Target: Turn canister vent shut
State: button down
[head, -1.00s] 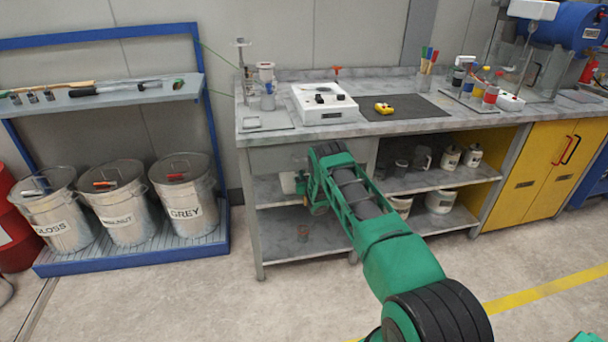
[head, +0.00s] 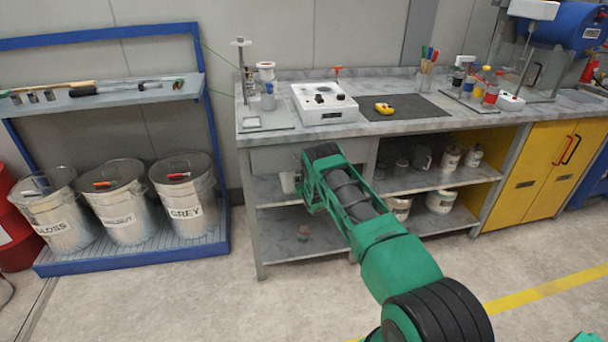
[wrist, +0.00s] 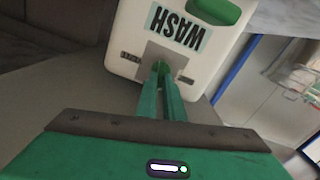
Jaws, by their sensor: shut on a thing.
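A white canister (wrist: 122,35) labelled WASH fills the upper middle of the wrist view, its lettering upside down there. It has a green part (wrist: 218,10) at the picture's top edge. A grey plate (wrist: 178,57) lies on its face, with a small dark marking on either side, too small to read. My gripper (wrist: 162,72) is shut on a small green vent knob (wrist: 160,67) at this plate; the fingers hide most of it. In the head view a sliver of the canister (head: 288,182) shows on the bench's shelf, left of my wrist, which hides the rest.
The bench top (head: 225,131) is above my wrist, with a white instrument (head: 322,104) on it. Shelf posts and boards frame the space. Metal bins (head: 184,195) stand on the blue rack at left. The floor in front is clear.

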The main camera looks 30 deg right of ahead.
jog(key=shift+w+a+f+n, duration=0.1)
jog(key=shift+a+f+n, duration=0.15)
jog(key=shift+n, duration=2.25)
jog(key=shift+s+a+f+n, duration=0.1)
jog(key=shift+a+f+n, duration=0.1)
jog(key=shift+n, duration=2.3)
jog(key=shift+w+a+f+n, duration=0.1)
jog(key=shift+a+f+n, duration=0.15)
jog(key=shift+n, duration=2.25)
jog(key=c, duration=1.9)
grip_release()
jog(key=shift+f, duration=0.1)
jog(key=shift+c, duration=0.2)
jog(key=shift+o, duration=0.4)
jog(key=shift+d, duration=0.2)
jog(key=v, duration=1)
jog(key=shift+s, duration=0.3)
